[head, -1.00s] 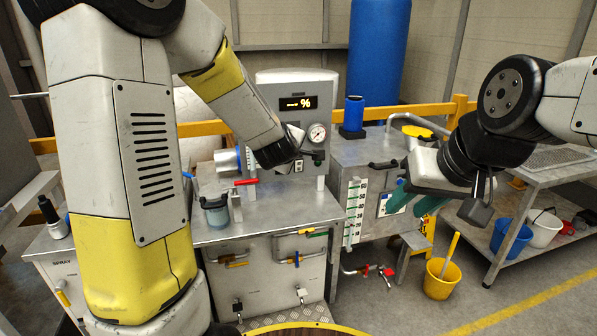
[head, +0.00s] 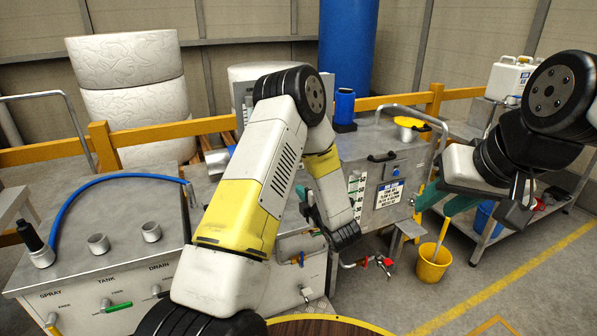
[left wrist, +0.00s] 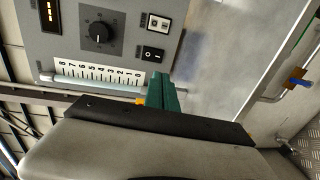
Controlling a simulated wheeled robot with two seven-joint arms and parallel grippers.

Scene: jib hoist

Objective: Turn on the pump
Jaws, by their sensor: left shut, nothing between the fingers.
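My left gripper (left wrist: 163,92) is shut and empty; its teal fingers show in the left wrist view below a grey control panel (left wrist: 125,55). The fingertips are apart from the rocker switch. In the head view, my left arm hides most of the panel, and the left gripper (head: 304,194) shows only partly. My right gripper (head: 443,201) is open and empty at the right.
A steel bench (head: 110,215) with a blue hose (head: 110,180) stands at left. A steel tank (head: 372,160) with a sign stands right of my left arm. A yellow bucket (head: 433,265) is on the floor at right. A yellow rail (head: 385,101) runs behind.

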